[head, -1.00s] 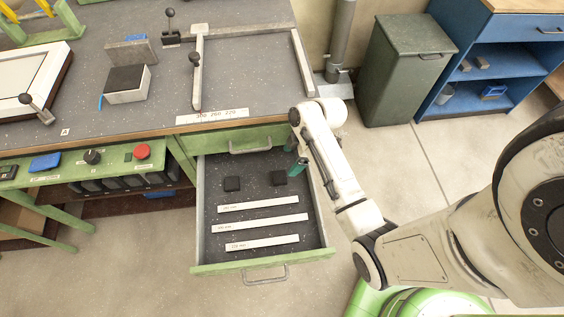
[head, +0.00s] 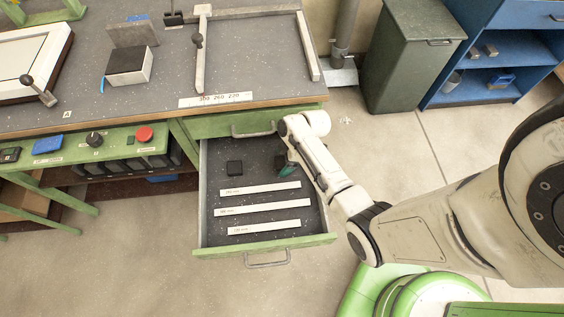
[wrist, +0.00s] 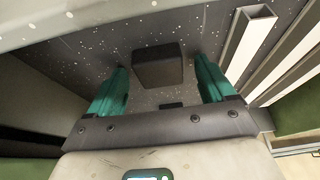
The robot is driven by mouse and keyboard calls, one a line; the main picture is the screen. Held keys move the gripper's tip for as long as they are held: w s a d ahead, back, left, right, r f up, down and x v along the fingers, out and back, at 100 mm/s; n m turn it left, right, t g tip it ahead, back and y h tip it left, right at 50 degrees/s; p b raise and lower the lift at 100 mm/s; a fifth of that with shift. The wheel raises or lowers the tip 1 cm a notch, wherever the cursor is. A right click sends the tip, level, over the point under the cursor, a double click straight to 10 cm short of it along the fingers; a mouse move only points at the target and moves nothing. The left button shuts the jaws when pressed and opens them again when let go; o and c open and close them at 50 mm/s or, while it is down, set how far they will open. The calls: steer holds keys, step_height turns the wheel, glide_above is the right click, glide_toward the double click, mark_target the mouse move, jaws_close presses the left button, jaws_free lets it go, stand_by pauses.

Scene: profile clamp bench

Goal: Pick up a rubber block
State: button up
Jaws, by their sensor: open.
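Two black rubber blocks lie on the speckled floor of the open drawer (head: 318,215). The left block (head: 234,168) is in full view in the head view. The right block (head: 280,160) is partly hidden by my gripper (head: 288,169). In the wrist view my gripper (wrist: 160,72) is open, with its two teal fingers apart. One dark block (wrist: 158,65) shows in the gap between the fingers, apart from both. A second dark shape (wrist: 172,105) shows just above the palm edge, mostly hidden. The fingers hold nothing.
Several pale labelled strips (head: 262,207) lie in the front of the drawer, beside the blocks. The drawer walls stand close around my gripper. The workbench top (head: 150,95) overhangs behind it, with a clamp frame (head: 201,60). A green bin (head: 408,65) stands at the right.

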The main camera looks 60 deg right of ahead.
steer(key=c, duration=1.1)
steer(key=shift+r, duration=0.1)
steer(key=shift+c, duration=0.2)
